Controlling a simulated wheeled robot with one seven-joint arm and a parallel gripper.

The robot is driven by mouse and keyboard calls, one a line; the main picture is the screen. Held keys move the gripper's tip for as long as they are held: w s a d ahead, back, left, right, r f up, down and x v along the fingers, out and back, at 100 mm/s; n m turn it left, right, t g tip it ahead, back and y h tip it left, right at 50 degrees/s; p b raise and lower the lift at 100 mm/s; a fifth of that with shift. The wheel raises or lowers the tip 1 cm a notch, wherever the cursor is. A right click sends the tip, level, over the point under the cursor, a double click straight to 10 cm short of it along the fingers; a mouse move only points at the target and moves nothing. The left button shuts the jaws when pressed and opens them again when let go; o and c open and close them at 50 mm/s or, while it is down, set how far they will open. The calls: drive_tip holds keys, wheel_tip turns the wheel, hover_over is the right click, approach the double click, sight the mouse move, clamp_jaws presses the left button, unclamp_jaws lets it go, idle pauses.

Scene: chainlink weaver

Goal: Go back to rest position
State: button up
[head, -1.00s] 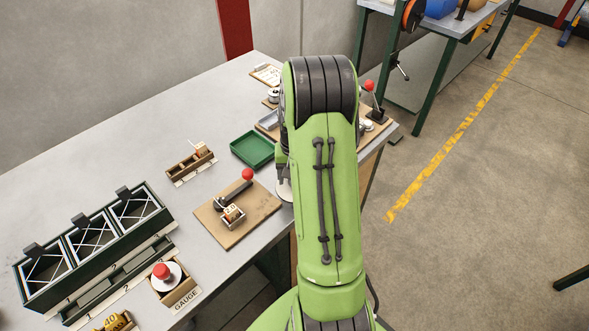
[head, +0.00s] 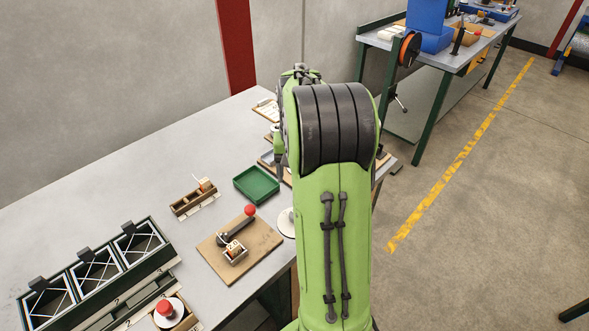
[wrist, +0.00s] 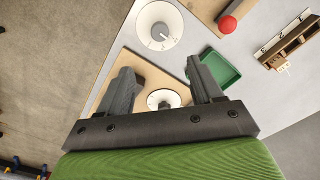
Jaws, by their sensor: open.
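My gripper (wrist: 163,92) shows in the wrist view with its two dark fingers spread apart and nothing between them. It points down over the workbench (head: 130,150) from well above. In the head view my green arm stands raised in front of the bench's right end and hides the fingers.
On the bench are a green tray (head: 257,185), a wooden board (head: 262,250) with a red-knobbed lever (head: 249,211), a white round dial (wrist: 160,25), a small wooden rack (head: 192,200) and a dark bin row (head: 95,275). Open floor (head: 460,230) lies to the right.

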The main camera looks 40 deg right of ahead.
drive_tip(key=s+a+r+n+t, duration=0.1)
drive_tip(key=s+a+r+n, duration=0.2)
drive_tip(key=a, duration=0.5)
drive_tip(key=s+a+r+n+t, duration=0.1)
drive_tip(key=s+a+r+t, duration=0.15)
drive_tip(key=a+r, duration=0.4)
drive_tip(key=s+a+f+n+t, duration=0.1)
drive_tip(key=s+a+n, duration=0.3)
drive_tip(key=s+a, duration=0.4)
drive_tip(key=shift+s+a+f+t, duration=0.3)
drive_tip(key=shift+s+t, duration=0.25)
drive_tip(key=shift+s, duration=0.55)
